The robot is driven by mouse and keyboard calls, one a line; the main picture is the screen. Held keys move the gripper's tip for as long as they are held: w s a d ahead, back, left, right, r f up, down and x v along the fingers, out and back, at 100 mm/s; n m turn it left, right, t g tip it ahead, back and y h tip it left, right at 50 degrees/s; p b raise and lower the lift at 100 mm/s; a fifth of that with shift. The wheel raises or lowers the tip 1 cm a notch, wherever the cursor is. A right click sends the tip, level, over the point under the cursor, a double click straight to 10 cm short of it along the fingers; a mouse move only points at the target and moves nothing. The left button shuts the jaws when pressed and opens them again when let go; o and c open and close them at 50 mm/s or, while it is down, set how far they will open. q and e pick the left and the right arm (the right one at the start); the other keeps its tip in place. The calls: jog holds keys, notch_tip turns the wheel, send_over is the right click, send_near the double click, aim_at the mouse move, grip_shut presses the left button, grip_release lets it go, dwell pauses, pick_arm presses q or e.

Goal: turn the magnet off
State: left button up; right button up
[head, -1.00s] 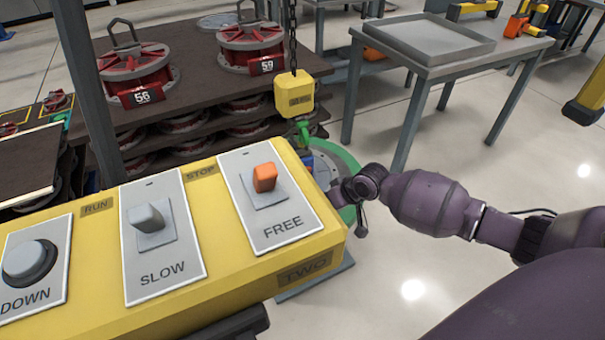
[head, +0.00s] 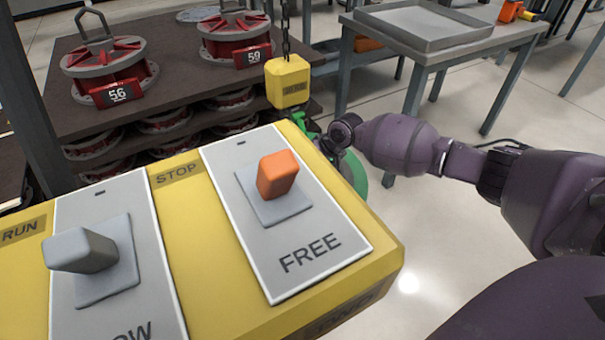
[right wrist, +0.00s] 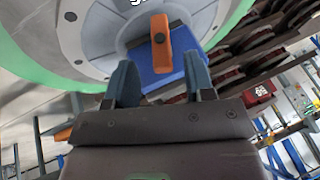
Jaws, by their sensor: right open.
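The magnet (right wrist: 95,35) is a large grey disc with a green rim, seen close up in the right wrist view. An orange lever (right wrist: 160,44) stands on a blue block (right wrist: 158,72) on its face. In the head view only a bit of the green rim (head: 354,172) shows behind the yellow control box. My right gripper (right wrist: 158,78) is open, its two blue-grey fingers on either side of the blue block, just short of the lever. In the head view its wrist reaches the magnet, and the fingers are hidden. My left gripper is not in view.
A yellow control box (head: 195,235) with an orange FREE switch (head: 277,175) and a grey switch (head: 85,250) fills the near left. A yellow hook block (head: 288,82) hangs on a chain. Red reels (head: 108,70) sit on a dark rack. A grey table (head: 470,52) stands behind.

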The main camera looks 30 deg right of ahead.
jog(key=b+x, duration=0.1)
jog(key=x, duration=0.3)
jog(key=shift+s, duration=0.15)
jog(key=shift+f, duration=0.15)
jog(key=shift+w, duration=0.25)
grip_shut()
jog(key=shift+w+a+r+h+p, duration=0.1)
jog(key=shift+a+r+h+p, duration=0.1)
jog(key=shift+r+h+p, duration=0.3)
jog(key=shift+p, duration=0.4)
jog(key=shift+a+n+h+p, duration=0.15)
jog(key=shift+n+h+p, duration=0.15)
jog(key=shift+h+p, duration=0.65)
jog(key=shift+f+h, duration=0.2)
jog(key=shift+h, duration=0.05)
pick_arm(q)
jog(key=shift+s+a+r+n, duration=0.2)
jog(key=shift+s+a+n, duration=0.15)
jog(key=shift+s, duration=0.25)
pick_arm(e)
jog(key=shift+f, duration=0.3)
